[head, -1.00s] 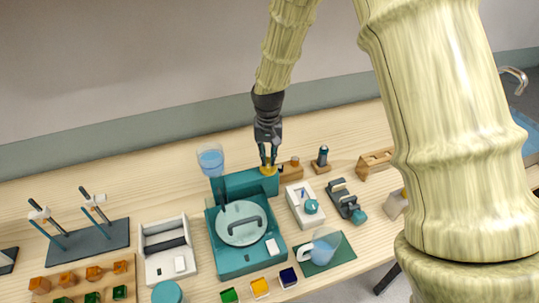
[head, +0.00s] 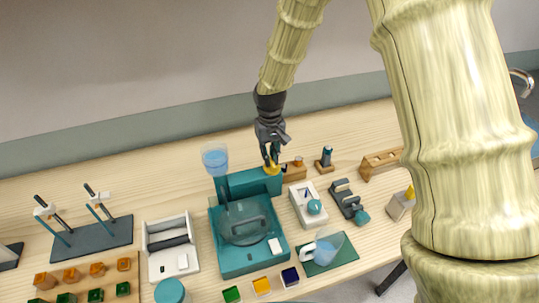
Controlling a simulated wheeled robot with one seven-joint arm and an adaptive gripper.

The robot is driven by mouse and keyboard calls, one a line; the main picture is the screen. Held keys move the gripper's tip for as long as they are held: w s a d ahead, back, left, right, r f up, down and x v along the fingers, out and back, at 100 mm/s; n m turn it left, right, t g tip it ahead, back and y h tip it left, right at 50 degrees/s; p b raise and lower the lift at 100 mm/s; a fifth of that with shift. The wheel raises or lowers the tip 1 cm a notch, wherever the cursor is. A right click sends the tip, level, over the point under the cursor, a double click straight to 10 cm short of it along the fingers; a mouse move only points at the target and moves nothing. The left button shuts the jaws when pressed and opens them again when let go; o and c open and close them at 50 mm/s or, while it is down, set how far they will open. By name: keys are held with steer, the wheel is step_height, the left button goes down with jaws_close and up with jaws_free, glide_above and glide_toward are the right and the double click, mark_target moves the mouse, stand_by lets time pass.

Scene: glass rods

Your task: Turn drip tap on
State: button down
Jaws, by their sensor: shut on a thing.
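The drip tap is a small yellow knob (head: 272,169) at the right end of the teal machine's raised back block. The teal machine (head: 233,262) has a round disc with a curved handle on top and a funnel-like cup (head: 215,158) of blue liquid standing at its back left. My gripper (head: 271,160) points down from above and is shut on the yellow knob, hiding part of it. The tap's exact angle is too small to tell.
A small wooden block (head: 295,171) stands just right of the knob. A white device with a teal dial (head: 314,207) and a jug on a green mat (head: 345,255) lie to the right. Racks and a white tray (head: 168,246) fill the left. The wall is behind.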

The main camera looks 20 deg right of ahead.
steer(key=c, duration=1.5)
jaws_free()
step_height(320, 180, up, 12)
